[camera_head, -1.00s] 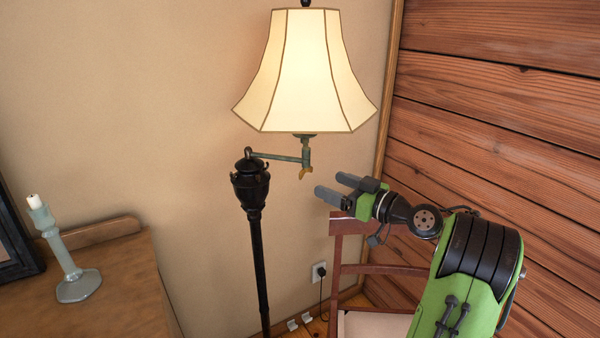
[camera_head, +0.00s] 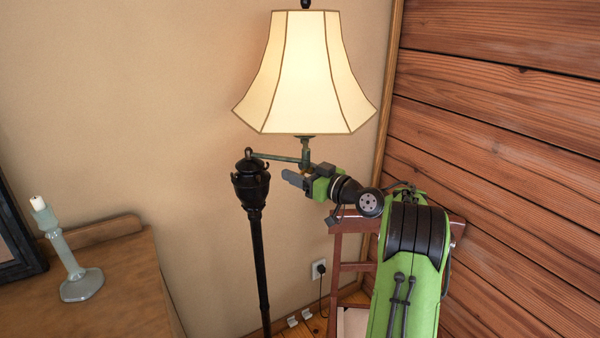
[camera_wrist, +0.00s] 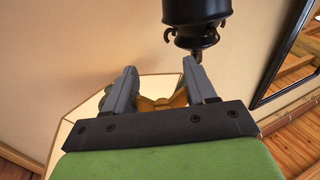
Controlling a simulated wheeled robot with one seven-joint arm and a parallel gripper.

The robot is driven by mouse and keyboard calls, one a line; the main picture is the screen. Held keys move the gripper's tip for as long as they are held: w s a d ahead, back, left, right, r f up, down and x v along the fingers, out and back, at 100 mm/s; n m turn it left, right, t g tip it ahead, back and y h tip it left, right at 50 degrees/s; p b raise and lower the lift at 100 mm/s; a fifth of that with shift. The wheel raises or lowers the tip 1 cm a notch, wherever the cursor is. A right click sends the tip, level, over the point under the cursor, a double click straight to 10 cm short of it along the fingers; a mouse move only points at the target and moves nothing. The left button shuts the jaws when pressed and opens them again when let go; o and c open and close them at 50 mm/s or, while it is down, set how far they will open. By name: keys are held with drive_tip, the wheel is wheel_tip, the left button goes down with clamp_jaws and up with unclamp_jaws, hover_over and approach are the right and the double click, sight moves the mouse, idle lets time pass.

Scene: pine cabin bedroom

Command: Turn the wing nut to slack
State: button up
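The brass-coloured wing nut (camera_wrist: 164,101) shows in the wrist view between the two grey fingers of my gripper (camera_wrist: 158,84). The fingers stand apart, one on each side of it; I cannot tell whether they touch it. In the head view my gripper (camera_head: 296,174) is at the lower end of the joint of the greenish swing arm (camera_head: 275,156), just below the lampshade (camera_head: 304,75), and hides most of the nut. The lamp's black post (camera_head: 257,245) stands to the left of my gripper.
A wooden chair (camera_head: 349,225) stands below my arm, by the plank wall (camera_head: 500,130). A dresser (camera_head: 115,290) with a candlestick (camera_head: 72,255) is at the left. The lampshade overhangs my gripper closely. The wall between dresser and lamp is clear.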

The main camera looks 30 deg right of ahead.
drive_tip(key=c, duration=0.4)
